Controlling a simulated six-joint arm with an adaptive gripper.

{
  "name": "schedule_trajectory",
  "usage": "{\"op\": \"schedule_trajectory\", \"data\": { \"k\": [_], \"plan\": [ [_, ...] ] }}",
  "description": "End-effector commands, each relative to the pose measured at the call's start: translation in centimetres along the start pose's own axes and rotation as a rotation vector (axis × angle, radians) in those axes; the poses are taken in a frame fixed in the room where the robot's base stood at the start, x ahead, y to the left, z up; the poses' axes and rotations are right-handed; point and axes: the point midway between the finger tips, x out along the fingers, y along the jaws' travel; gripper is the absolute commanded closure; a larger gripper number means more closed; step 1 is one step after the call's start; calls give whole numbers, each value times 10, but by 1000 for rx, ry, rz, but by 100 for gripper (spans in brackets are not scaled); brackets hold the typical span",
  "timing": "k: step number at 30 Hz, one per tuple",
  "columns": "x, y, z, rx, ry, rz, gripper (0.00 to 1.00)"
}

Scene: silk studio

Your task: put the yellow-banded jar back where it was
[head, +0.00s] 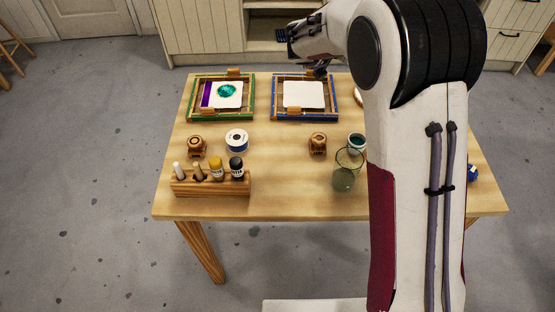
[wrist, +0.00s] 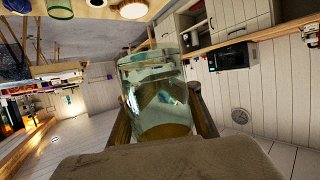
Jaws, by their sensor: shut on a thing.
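My gripper (wrist: 165,107) is shut on a clear glass jar (wrist: 152,78), which fills the middle of the wrist view between the two fingers. The jar looks pale inside, with an amber tone low down; I cannot tell whether this is a yellow band. In the head view my gripper (head: 318,71) is a small dark shape at the back, by the blue frame, and the held jar cannot be made out there.
My arm hides the right side. The front middle is clear.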

Motion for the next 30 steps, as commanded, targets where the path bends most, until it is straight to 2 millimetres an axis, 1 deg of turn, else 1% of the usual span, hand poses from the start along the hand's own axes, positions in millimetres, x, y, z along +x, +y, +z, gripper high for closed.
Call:
{"op": "schedule_trajectory", "data": {
  "k": [6, 12, 21, 30],
  "plan": [
    [-17, -31, 6, -76, 0, -187, 100],
    [-31, -52, 17, -131, 1, -319, 100],
    [-49, -73, 37, -191, 0, -468, 100],
    [-66, -87, 57, -239, 1, -585, 100]
  ]
}}
